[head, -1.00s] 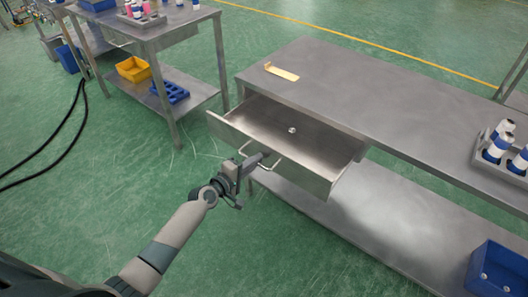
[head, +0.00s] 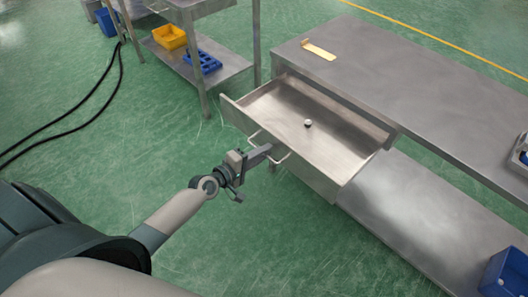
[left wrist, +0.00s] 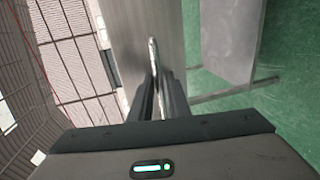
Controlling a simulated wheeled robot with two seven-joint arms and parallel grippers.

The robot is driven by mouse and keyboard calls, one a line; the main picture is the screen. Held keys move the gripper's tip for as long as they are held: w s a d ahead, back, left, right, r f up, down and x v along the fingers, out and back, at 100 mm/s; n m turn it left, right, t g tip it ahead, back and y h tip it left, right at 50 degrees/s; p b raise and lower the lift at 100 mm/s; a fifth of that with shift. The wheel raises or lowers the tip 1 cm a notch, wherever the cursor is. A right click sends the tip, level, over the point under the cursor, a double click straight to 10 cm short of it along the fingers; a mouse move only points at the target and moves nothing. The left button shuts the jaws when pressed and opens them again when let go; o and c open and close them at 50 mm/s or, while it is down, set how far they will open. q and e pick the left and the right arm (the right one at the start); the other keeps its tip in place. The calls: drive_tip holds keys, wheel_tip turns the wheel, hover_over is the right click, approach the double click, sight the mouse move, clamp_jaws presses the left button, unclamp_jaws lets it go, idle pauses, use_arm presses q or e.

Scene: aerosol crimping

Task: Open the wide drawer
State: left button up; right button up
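The wide drawer (head: 345,172) stands pulled out from under the metal table top, and its inside shows. One small round pale object (head: 308,123) lies on its floor. The drawer's bar handle (head: 284,157) is on the front panel. My left gripper (head: 268,149) is at the handle. In the left wrist view its two fingers (left wrist: 160,95) are close together on either side of the thin handle bar (left wrist: 153,55). The fingers partly hide the bar. My right gripper is not in view.
The metal table (head: 420,95) carries a flat yellowish piece (head: 318,50). A blue bin (head: 505,272) sits on its lower shelf. Another table at the back left holds a yellow bin (head: 170,37) and a blue rack (head: 203,62). Black cables (head: 75,110) lie on the green floor.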

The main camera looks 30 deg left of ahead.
use_arm(q)
drive_tip(key=shift+s+a, duration=0.1)
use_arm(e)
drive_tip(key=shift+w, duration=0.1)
